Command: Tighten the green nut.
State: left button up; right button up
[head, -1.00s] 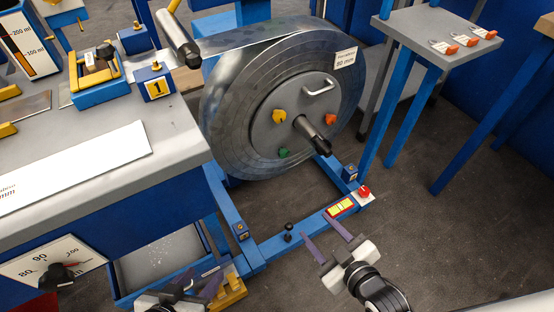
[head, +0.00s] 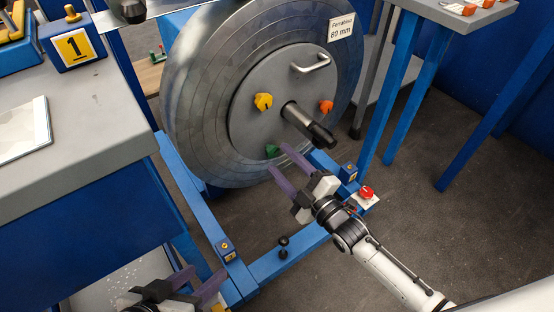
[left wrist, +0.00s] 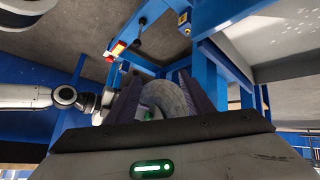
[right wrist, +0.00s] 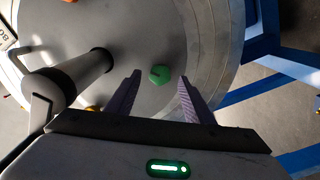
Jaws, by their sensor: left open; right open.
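The green nut (head: 272,151) sits low on the grey hub plate (head: 243,132) of a big metal reel. In the right wrist view the green nut (right wrist: 159,74) lies between and beyond the fingertips. My right gripper (head: 282,160) is open, its purple fingers pointing at the nut; in the right wrist view the gripper (right wrist: 158,84) holds nothing. My left gripper (head: 203,277) is open and empty at the bottom left, well away from the nut. In the left wrist view the left gripper (left wrist: 168,82) has the reel beyond its fingers.
A yellow nut (head: 263,101) and an orange nut (head: 326,106) sit on the same plate. A dark-tipped shaft (head: 308,124) and a handle (head: 311,64) stick out from it. A blue frame (head: 212,228) surrounds the reel's foot. A grey bench (head: 70,115) stands left.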

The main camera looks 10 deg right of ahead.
aim_at(274, 153)
pick_arm(q)
jog(key=shift+w+d+r+b, duration=0.15)
jog(key=shift+d+r+b, duration=0.2)
pick_arm(e)
jog(key=shift+x, duration=1.5)
jog(key=c, duration=1.1)
jog(key=shift+o, duration=0.2)
pick_arm(q)
jog(key=shift+r, duration=0.1)
